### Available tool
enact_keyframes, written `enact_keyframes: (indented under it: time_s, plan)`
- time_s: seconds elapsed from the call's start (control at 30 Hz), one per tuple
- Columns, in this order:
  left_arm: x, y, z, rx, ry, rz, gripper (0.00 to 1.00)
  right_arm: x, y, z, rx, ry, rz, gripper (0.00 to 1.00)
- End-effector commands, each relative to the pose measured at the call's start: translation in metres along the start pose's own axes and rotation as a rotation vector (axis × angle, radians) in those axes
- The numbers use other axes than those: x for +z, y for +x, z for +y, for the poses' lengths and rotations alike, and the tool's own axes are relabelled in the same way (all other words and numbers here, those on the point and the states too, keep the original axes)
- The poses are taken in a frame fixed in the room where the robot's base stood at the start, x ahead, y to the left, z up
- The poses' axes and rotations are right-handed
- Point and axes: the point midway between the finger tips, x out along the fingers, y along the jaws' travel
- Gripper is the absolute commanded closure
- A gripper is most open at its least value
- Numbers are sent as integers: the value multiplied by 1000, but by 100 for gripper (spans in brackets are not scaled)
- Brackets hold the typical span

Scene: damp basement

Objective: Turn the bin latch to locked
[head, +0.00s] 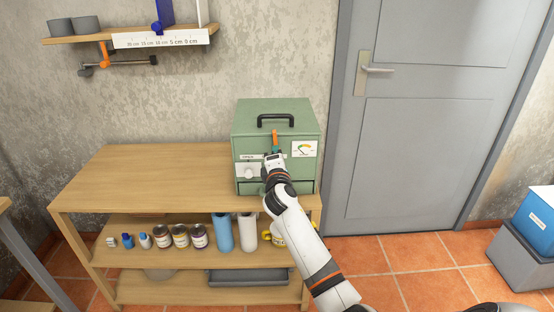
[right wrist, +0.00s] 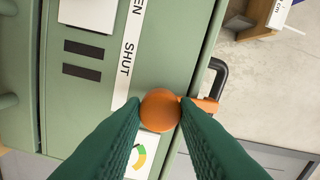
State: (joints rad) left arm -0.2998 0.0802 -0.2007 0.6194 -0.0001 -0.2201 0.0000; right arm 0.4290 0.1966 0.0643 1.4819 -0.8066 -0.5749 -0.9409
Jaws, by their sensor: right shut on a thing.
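The bin is a green box (head: 250,120) standing on the right end of the wooden bench. Its orange latch (head: 275,138) is on the front face; the arm of the latch points up toward the black top handle (head: 275,117). My right gripper (head: 274,158) is at the front of the box and hides the lower part of the latch. In the right wrist view the latch's round orange hub (right wrist: 160,112) sits between my two green fingertips (right wrist: 160,104), which are shut on it. A white OPEN/SHUT strip (right wrist: 128,55) runs beside it. My left gripper is not in view.
The bench top (head: 150,175) left of the box is clear. Cans, bottles and a grey tray (head: 248,278) fill the shelves below. A grey door (head: 430,130) stands to the right.

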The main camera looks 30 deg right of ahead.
Motion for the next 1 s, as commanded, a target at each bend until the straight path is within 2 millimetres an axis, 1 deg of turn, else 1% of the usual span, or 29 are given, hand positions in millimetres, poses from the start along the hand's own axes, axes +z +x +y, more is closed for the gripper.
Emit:
enact_keyframes:
  time_s: [0.03, 0.3, 0.8, 0.83, 0.93, 1.0]
  plan:
    - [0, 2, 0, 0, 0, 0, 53, 1, 0, 3, 4, 23, -1, 96]
    - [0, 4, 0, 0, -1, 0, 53, 1, 0, 2, 4, 100, 0, 96]
    - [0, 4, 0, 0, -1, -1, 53, 0, 0, 2, 5, 114, 0, 96]
    - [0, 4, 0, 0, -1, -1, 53, 1, 0, 2, 5, 114, 0, 68]
    - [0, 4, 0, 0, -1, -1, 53, 0, 0, 2, 4, 114, 0, 52]
    - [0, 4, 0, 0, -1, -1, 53, 0, 0, 2, 3, 113, 0, 51]
